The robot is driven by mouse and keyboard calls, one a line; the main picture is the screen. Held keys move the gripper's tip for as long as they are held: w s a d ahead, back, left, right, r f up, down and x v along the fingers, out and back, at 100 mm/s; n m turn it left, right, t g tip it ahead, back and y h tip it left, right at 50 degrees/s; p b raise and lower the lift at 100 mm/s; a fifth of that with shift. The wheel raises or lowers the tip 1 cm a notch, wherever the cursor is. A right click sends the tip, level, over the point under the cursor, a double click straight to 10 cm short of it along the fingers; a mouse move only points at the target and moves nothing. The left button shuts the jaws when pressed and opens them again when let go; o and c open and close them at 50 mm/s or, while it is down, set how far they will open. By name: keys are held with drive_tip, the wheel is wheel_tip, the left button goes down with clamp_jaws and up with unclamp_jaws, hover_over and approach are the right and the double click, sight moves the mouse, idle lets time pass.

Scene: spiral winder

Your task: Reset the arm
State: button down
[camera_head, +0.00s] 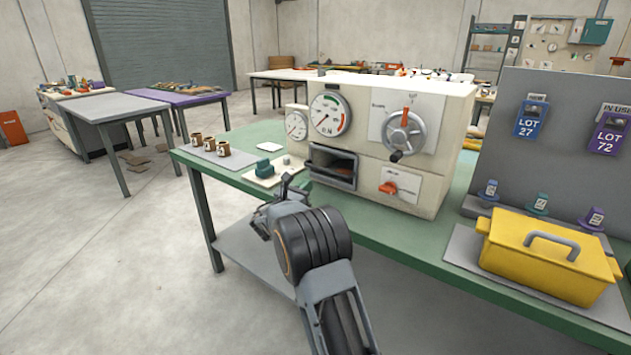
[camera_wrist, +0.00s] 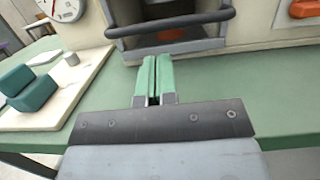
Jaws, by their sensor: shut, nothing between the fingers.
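My gripper (camera_wrist: 153,82) is shut and empty in the wrist view, its two green fingers side by side. It is over the front part of the green table (camera_wrist: 227,78), facing the open compartment of the cream machine (camera_wrist: 89,22). In the head view my arm reaches up from the bottom, and my gripper is mostly hidden behind my wrist near the table's front edge. The cream machine (camera_head: 448,103) has dials, a handwheel (camera_head: 404,133), an orange-red switch (camera_head: 388,188) and an open compartment (camera_head: 333,168) with a dark handle bar.
Small brown cups (camera_head: 209,144) stand at the table's left end. A yellow lidded box (camera_head: 540,258) and a grey panel with LOT tags (camera_head: 531,118) stand at the right. Floor to the left is open.

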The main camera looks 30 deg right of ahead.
drive_tip(key=v, duration=0.7)
drive_tip(key=s+f+m+g+y, duration=0.3)
drive_tip(key=s+f+m+g, duration=0.1)
drive_tip(key=f, duration=0.3)
drive_tip(key=s+a+m+g+y+p, duration=0.35)
drive_tip(key=s+m+y+p, duration=0.2)
drive_tip(key=s+m, duration=0.5)
drive_tip(key=s+a+r+m+t+y+p, duration=0.1)
drive_tip(key=s+a+r+m+y+p, duration=0.3)
drive_tip(key=r, duration=0.5)
drive_tip(key=s+a+r+m+t+y+p, duration=0.2)
drive_tip(key=s+a+r+m+y+p, duration=0.2)
drive_tip(key=s+r, duration=0.6)
drive_tip(key=s+a+y+p, duration=0.1)
drive_tip(key=a+y+p, duration=0.1)
drive_tip(key=a+p, duration=0.1)
drive_tip(key=shift+s+r+p, duration=0.15)
drive_tip(key=shift+s+p, duration=0.15)
drive_tip(key=shift+p, duration=0.2)
drive_tip(key=shift+a, duration=0.15)
